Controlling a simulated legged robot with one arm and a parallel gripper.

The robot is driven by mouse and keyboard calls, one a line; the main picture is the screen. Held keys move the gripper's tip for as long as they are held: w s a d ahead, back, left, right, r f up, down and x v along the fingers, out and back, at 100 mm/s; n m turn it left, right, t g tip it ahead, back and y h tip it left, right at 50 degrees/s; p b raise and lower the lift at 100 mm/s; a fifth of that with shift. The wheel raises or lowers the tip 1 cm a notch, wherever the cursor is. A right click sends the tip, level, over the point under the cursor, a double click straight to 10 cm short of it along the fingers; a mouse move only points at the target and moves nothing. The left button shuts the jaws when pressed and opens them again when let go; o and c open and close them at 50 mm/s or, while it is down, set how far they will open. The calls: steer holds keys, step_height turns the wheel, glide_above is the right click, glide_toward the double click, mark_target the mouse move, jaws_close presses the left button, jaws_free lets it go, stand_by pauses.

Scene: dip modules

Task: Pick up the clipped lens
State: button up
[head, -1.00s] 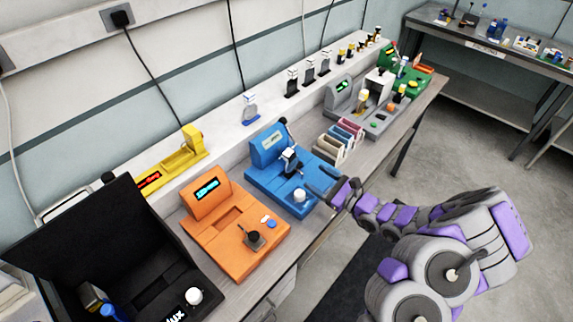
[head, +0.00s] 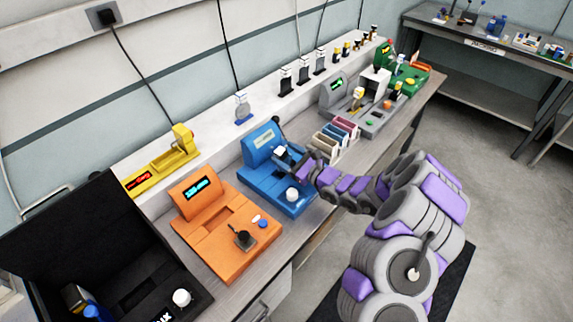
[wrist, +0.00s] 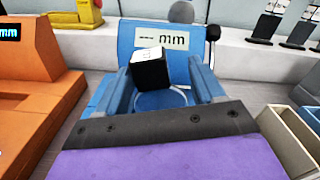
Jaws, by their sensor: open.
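A small dark block with a white top (head: 280,151), which may be the clipped lens, is at the blue measuring station (head: 262,179). In the wrist view the block (wrist: 150,70) looks tilted, in front of the station's "mm" display. I cannot make out a lens in it; its lower part is hard to see. My gripper (head: 298,158) is open and close to the block, over the station. A clear round disc on a blue foot (head: 242,107) stands on the white shelf behind.
The orange station (head: 215,230) is left of the blue one. Coloured bins (head: 335,135) and a grey station (head: 370,112) are to the right. Black holders (head: 302,72) line the shelf. A white knob (head: 292,194) is at the blue station's front.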

mark_target(286, 156)
steer(key=a, duration=0.1)
steer(key=w+a, duration=0.1)
steer(key=a, duration=0.2)
steer(key=shift+w+a+f, duration=0.2)
steer(key=shift+w+a, duration=0.1)
steer(key=shift+w, duration=0.1)
steer(key=shift+d+r, duration=0.15)
steer(key=shift+d, duration=0.9)
steer(key=c, duration=0.6)
steer(key=shift+c, duration=0.9)
steer(key=shift+a, duration=0.6)
steer(key=shift+c, duration=1.4)
steer(key=shift+a, duration=0.2)
steer(key=shift+c, duration=1)
steer(key=shift+d, duration=0.1)
